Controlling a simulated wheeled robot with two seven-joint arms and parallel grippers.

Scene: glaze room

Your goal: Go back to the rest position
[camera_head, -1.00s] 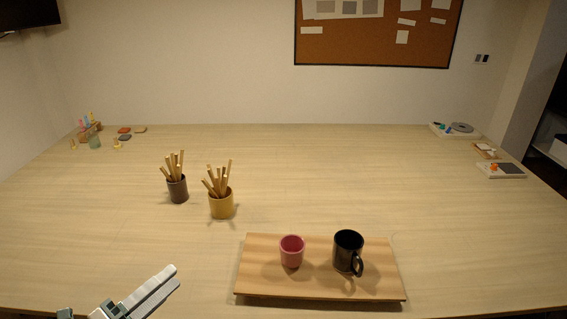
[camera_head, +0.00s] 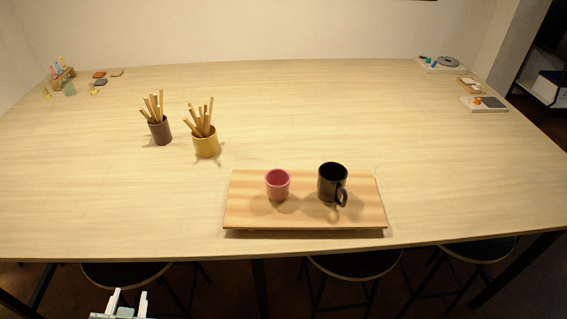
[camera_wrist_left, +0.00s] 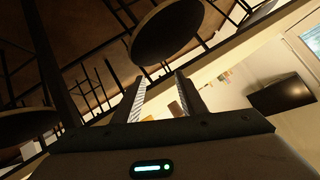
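My left gripper (camera_head: 127,303) shows at the bottom left of the head view, below and in front of the table's front edge. Its two fingers stand apart with nothing between them. In the left wrist view the fingers (camera_wrist_left: 158,98) are also spread and empty, with stools and the table's underside beyond. My right gripper is not in view. A pink cup (camera_head: 278,186) and a black mug (camera_head: 332,184) stand upright on a wooden board (camera_head: 305,219) near the table's front edge.
The table (camera_head: 300,110) is mostly clear in the middle. A dark cup (camera_head: 160,133) and a yellow cup (camera_head: 206,145) hold wooden sticks. Stools (camera_head: 355,264) stand under the front edge. Small items lie at the far left and right.

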